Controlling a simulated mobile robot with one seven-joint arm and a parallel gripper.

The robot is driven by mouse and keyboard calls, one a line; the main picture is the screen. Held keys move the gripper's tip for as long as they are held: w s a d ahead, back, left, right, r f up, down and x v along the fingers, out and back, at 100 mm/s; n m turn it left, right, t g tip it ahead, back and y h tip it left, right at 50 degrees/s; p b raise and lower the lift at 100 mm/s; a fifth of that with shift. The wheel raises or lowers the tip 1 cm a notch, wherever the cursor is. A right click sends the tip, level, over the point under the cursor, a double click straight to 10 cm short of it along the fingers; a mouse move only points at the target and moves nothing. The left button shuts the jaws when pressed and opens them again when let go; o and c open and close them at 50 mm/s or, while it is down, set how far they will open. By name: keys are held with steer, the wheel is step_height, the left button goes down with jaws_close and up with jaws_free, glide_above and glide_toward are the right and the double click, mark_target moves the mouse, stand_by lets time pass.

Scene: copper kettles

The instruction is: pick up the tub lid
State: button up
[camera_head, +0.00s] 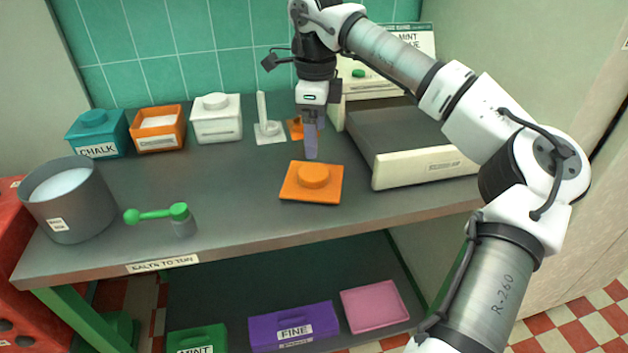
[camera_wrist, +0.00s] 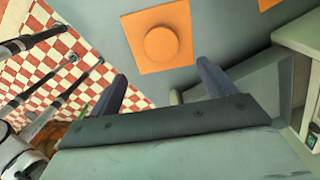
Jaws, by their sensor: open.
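The orange tub lid (camera_head: 311,182) is a flat square with a round raised knob and lies on the grey counter. In the wrist view the lid (camera_wrist: 160,45) is beyond the fingertips, near the top centre. My gripper (camera_head: 311,145) points down just behind the lid in the head view, apart from it. In the wrist view my gripper (camera_wrist: 162,78) has its two fingers spread wide with nothing between them. An open orange tub (camera_head: 158,129) with pale contents stands at the back left of the counter.
A teal chalk tub (camera_head: 97,133) and a white tub (camera_head: 217,118) flank the orange tub. A grey pot (camera_head: 70,200) and a green-handled scoop (camera_head: 160,215) stand left.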

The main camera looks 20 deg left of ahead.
mark_target(313, 172)
steer(key=f, duration=0.4)
steer(key=f+p, duration=0.1)
steer(key=f, duration=0.4)
steer(key=shift+w+a+f, duration=0.1)
steer(key=shift+a+f, duration=0.1)
steer(key=shift+f, duration=0.05)
steer(key=c, duration=1.1)
steer(key=shift+r, duration=0.1)
